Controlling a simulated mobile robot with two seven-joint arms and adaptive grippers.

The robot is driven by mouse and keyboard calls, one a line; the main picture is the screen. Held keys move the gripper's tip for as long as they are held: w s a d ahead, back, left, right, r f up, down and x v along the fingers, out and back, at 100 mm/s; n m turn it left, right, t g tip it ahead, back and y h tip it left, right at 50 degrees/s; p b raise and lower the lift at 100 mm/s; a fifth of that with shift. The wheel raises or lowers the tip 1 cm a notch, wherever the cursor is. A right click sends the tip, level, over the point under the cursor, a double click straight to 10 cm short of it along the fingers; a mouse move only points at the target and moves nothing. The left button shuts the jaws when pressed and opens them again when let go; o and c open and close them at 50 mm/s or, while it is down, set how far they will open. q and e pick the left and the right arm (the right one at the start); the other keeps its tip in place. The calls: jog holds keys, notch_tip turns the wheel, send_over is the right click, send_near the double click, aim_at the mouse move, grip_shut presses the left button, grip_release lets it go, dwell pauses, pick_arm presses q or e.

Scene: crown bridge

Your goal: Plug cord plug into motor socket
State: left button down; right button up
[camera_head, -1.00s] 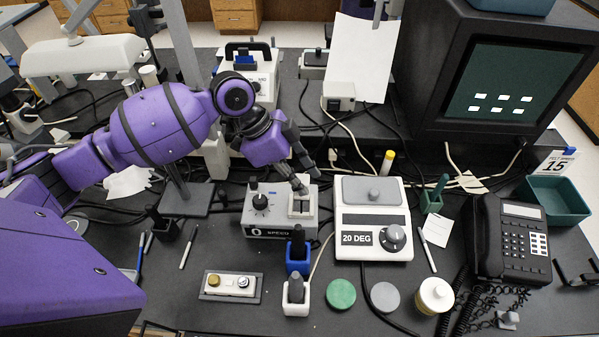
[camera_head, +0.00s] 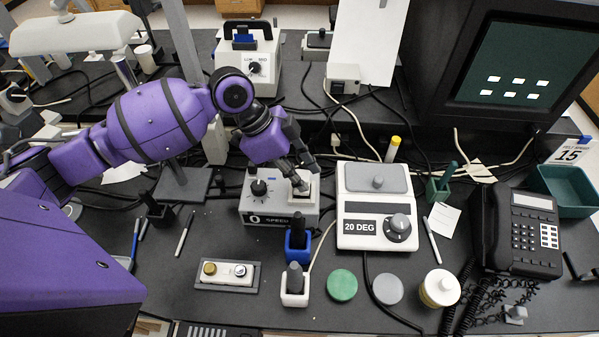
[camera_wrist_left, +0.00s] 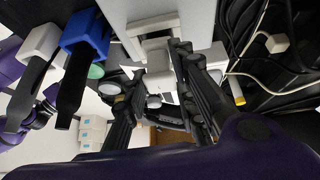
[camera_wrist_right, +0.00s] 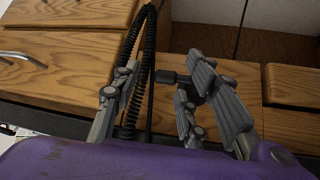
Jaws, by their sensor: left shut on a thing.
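My left gripper (camera_head: 302,186) is low over the right side of the grey SPEED box (camera_head: 278,208), with its fingertips at the white plate (camera_head: 301,195) on top. The left wrist view shows the fingers (camera_wrist_left: 155,98) close to that white plate (camera_wrist_left: 150,32). A small white plug-like end (camera_head: 335,141) on a pale cord stands behind the box, apart from the gripper; it also shows in the left wrist view (camera_wrist_left: 277,42). I cannot tell which part is the motor socket. My right gripper (camera_wrist_right: 160,85) is open, fingers apart.
A white 20 DEG scale-like unit (camera_head: 374,207) stands close right of the SPEED box. Blue (camera_head: 298,246) and white (camera_head: 295,287) holders stand in front. Cables run behind; a socket box (camera_head: 342,79) sits farther back. Wooden drawers (camera_wrist_right: 60,62) fill the right wrist view.

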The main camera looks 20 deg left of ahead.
jog(key=shift+s+f, duration=0.1)
jog(key=shift+s, duration=0.1)
jog(key=shift+r, duration=0.25)
pick_arm(q)
jog(key=shift+r+p, duration=0.1)
jog(key=shift+p, duration=0.3)
pick_arm(e)
jog(key=shift+w+r, duration=0.35)
jog(key=shift+w, duration=0.15)
jog(key=shift+r, duration=0.3)
dwell(0.7)
pick_arm(q)
jog(key=shift+p, duration=0.35)
pick_arm(e)
jog(key=shift+w+r, duration=0.3)
jog(key=shift+w, duration=0.15)
jog(key=shift+w+r, duration=0.15)
jog(key=shift+r, duration=0.1)
pick_arm(q)
jog(key=shift+f, duration=0.35)
pick_arm(e)
jog(key=shift+s+f, duration=0.2)
jog(key=shift+s, duration=0.1)
pick_arm(q)
jog(key=shift+f, duration=0.45)
pick_arm(e)
jog(key=shift+s+f, duration=0.1)
jog(key=shift+f, duration=0.1)
